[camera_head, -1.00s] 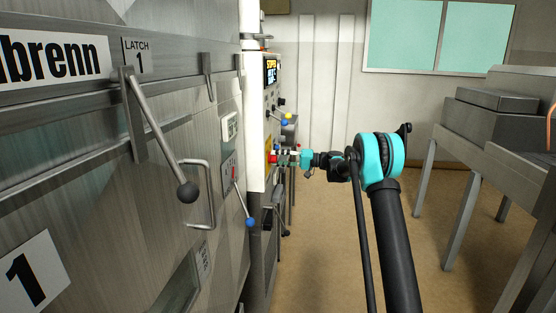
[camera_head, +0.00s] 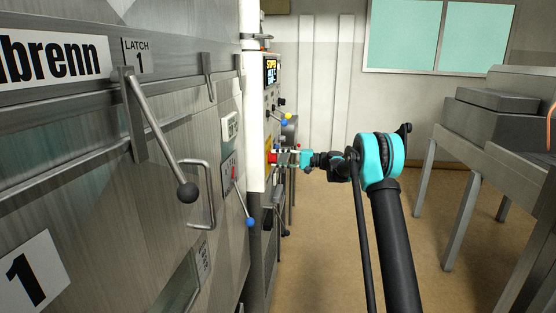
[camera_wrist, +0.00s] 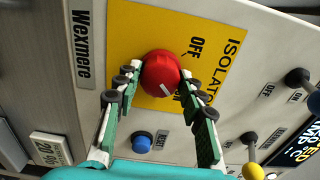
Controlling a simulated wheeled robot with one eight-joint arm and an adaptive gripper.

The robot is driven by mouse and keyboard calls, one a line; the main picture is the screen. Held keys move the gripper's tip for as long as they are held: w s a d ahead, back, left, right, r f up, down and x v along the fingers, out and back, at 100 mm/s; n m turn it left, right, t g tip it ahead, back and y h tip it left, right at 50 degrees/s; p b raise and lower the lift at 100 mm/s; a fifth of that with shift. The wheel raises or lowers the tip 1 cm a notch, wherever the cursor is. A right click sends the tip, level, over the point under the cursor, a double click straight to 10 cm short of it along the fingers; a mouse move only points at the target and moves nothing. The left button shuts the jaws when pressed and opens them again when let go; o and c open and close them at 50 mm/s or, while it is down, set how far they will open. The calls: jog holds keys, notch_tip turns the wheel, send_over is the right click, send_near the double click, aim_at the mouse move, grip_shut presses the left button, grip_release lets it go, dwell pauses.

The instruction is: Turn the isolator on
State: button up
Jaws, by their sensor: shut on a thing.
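The isolator is a round red knob (camera_wrist: 161,74) on a yellow plate (camera_wrist: 135,30) marked ISOLATOR, OFF and ON. In the wrist view my gripper (camera_wrist: 160,78) has one finger on each side of the knob and is shut on it. A short white mark on the knob lies on its lower right side, near the partly hidden ON label. OFF is up and to the right of the knob. In the head view my gripper (camera_head: 285,157) reaches the control panel from the right, and the red knob (camera_head: 272,157) is small there.
A blue button (camera_wrist: 142,143) marked RESET sits below the knob. Black and yellow-ended levers (camera_wrist: 252,170) and a display (camera_wrist: 300,150) are to the right. In the head view a blue-ended lever (camera_head: 249,222) stands out nearer me. The floor right of the machine is open.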

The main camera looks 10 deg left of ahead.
jog(key=o, duration=1.2)
jog(key=shift+c, duration=0.2)
jog(key=shift+d, duration=0.15)
jog(key=d, duration=1.1)
jog(key=shift+s+d, duration=0.2)
jog(key=shift+d, duration=0.2)
